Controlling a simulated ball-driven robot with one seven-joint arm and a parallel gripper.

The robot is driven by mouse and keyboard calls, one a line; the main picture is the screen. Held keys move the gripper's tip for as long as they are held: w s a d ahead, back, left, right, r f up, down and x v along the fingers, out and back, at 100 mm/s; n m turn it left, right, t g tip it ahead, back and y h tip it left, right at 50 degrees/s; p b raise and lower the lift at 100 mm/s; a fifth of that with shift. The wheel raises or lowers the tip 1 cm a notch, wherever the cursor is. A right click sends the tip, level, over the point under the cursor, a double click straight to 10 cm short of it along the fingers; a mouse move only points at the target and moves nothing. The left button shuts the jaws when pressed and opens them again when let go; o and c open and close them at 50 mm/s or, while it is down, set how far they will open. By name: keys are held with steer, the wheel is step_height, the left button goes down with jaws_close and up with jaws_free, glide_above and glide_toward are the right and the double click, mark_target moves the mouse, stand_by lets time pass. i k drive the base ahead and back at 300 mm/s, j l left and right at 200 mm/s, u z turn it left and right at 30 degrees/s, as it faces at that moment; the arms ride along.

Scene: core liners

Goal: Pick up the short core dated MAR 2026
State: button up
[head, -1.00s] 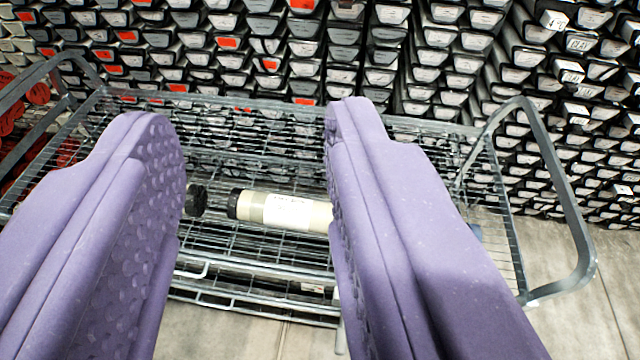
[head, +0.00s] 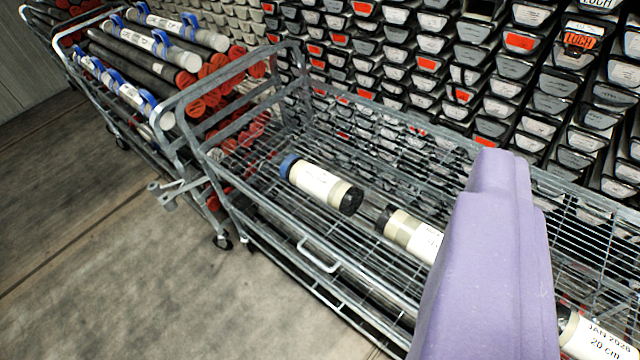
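Several short cores lie in a row on the wire cart (head: 318,252). The left one (head: 318,183) is pale with a white label, a blue cap and a dark end; its print is too small to read. The middle core (head: 405,232) has a dark cap and a white label, and its right part is hidden behind my gripper. The right core (head: 592,340) is cut by the frame edge and reads JAN 2026, 20 cm. I cannot read MAR 2026 on any label. My gripper (head: 490,260) shows as one purple finger mass; whether there is a gap is hidden.
A second cart (head: 172,108) on the left holds long cores with red ends (head: 195,108) and blue bands. A wall of stacked core trays (head: 400,60) stands behind. The concrete floor (head: 95,230) at the left front is clear.

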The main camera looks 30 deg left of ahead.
mark_target(345, 197)
steer(key=i+j, duration=0.25)
steer(key=i+j+z, duration=0.15)
steer(key=j, duration=0.25)
steer(key=i+j, duration=0.3)
steer(key=i+j+z, duration=0.15)
steer(key=j, duration=0.3)
steer(key=i+j, duration=0.25)
steer(key=i+j+z, duration=0.15)
steer(key=j, duration=0.35)
steer(key=i+j, duration=0.2)
steer(key=j, duration=0.2)
steer(key=z, duration=0.05)
